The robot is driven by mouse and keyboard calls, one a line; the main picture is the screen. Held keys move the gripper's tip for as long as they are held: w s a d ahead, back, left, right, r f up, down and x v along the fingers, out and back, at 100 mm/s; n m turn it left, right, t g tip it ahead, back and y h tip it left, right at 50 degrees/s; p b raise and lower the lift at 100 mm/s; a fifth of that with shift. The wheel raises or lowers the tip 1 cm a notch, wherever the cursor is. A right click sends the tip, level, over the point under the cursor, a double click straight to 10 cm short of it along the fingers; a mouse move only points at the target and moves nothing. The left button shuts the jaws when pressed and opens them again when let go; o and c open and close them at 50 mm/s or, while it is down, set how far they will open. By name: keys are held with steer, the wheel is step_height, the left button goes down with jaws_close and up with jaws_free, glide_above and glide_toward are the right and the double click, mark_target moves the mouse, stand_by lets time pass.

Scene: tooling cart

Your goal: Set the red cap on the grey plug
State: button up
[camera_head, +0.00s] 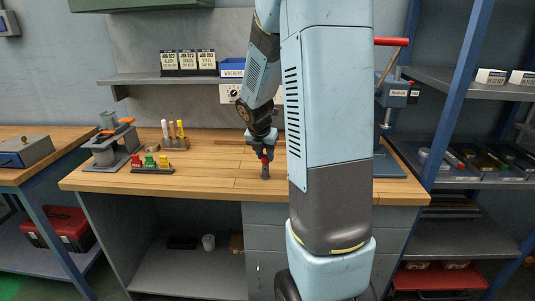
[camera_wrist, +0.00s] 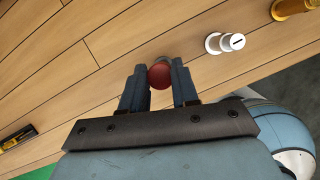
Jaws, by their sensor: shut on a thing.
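The red cap (camera_wrist: 160,75) is between the two fingers of my gripper (camera_wrist: 159,86) in the wrist view, seen from above as a round dome. In the head view my gripper (camera_head: 265,159) points down over the workbench, with a little red of the cap (camera_head: 264,157) showing at the fingers. A small dark grey upright piece (camera_head: 265,173), which looks like the grey plug, stands on the bench directly below the red. It is too small to tell whether cap and plug touch.
A white stepped piece (camera_wrist: 225,42) and a gold piece (camera_wrist: 290,8) stand near the bench edge in the wrist view. A black-and-yellow item (camera_wrist: 18,138) lies left. In the head view, a rack of coloured pieces (camera_head: 152,170) sits left; bench between it and my gripper is clear.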

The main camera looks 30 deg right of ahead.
steer(key=o, duration=1.1)
steer(key=shift+c, duration=0.2)
steer(key=shift+o, duration=0.3)
steer(key=o, duration=0.4)
steer(key=shift+o, duration=0.2)
steer(key=shift+w, duration=0.1)
steer(key=shift+r, duration=3.45)
